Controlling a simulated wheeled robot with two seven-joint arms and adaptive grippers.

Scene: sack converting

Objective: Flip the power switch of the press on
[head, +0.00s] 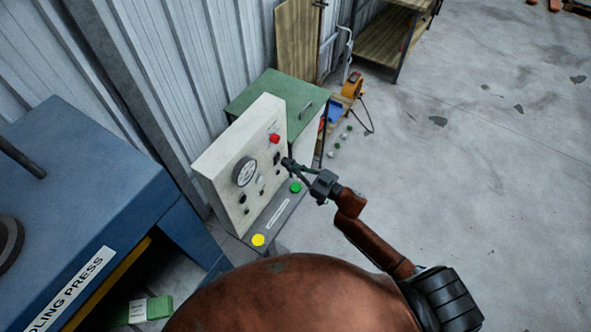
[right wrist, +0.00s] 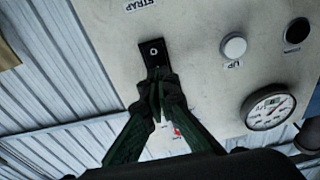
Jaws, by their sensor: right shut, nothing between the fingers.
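The press's control panel (head: 235,150) is a beige box with a gauge, buttons and switches on its face. A small black switch plate (head: 277,158) sits near its right edge, just left of my right gripper (head: 289,164). In the right wrist view the black switch plate (right wrist: 152,52) has a pale round mark, and the shut fingertips of my right gripper (right wrist: 159,84) overlap its lower end. I cannot tell whether they touch it. Nothing is between the fingers. My left gripper is not in view.
A red button (head: 275,138), a gauge (head: 245,172), a green button (head: 295,187) and a yellow button (head: 258,240) are close by. The blue baling press (head: 75,190) stands at left. A green cabinet (head: 275,92) is behind the panel. Open floor lies right.

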